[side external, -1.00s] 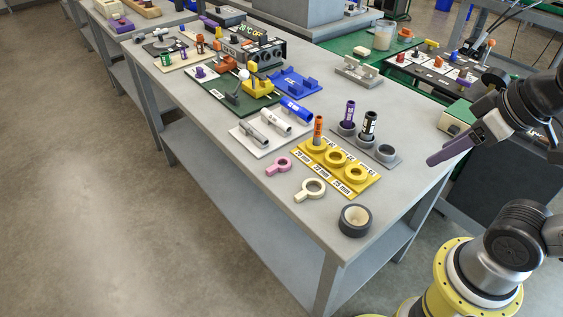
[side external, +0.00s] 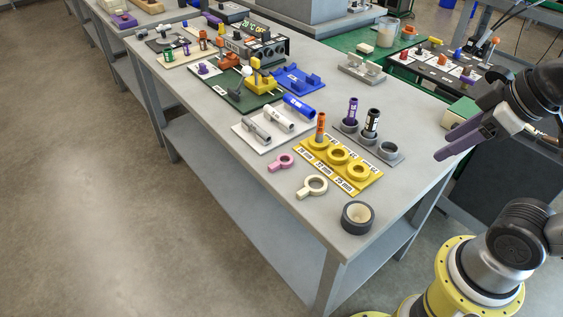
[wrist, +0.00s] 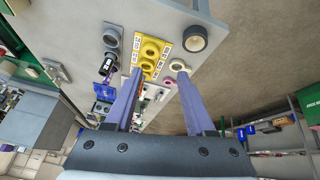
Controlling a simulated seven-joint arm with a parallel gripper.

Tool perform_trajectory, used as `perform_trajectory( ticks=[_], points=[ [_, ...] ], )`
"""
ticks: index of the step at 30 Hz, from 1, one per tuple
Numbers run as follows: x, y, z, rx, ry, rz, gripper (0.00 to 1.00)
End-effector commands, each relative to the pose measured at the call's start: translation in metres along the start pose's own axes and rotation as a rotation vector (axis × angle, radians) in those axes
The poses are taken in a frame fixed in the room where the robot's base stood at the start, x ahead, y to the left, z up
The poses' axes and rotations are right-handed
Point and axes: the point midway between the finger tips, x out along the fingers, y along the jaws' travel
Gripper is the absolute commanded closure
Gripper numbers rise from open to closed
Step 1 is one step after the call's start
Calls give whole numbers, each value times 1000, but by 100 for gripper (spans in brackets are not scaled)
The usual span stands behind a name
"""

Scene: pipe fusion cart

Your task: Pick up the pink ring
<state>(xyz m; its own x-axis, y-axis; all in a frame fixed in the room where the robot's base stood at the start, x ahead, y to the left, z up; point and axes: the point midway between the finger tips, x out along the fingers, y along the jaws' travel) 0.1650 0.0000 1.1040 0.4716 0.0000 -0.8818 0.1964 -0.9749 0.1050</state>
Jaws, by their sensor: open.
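The pink ring (side external: 285,160) lies flat on the grey table in the side view, with its short tab pointing to the lower left. It is left of the yellow size plate and beyond the cream ring (side external: 315,185). My gripper (side external: 440,155) is up in the air past the table's right edge, well apart from the pink ring. Its long purple fingers are open and empty in the wrist view (wrist: 160,73). There the cream ring (wrist: 179,65) shows near the right fingertip.
The yellow plate (side external: 313,156) with an orange-topped tube stands right of the pink ring. A white block with pipes (side external: 238,133) lies behind it. A dark tape roll (side external: 357,217) sits near the table's front corner. The table left of the ring is bare to its edge.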

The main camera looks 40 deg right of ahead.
Motion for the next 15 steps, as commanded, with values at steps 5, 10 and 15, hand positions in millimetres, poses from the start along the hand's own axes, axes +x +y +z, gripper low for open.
perform_trajectory(
  ticks=[5, 10, 15],
  points=[
    [-23, 9, -50, -275, 4, -4, 45],
    [-26, 14, -108, -544, -34, -39, 45],
    [-7, 12, -172, -808, -83, -99, 45]
  ],
)
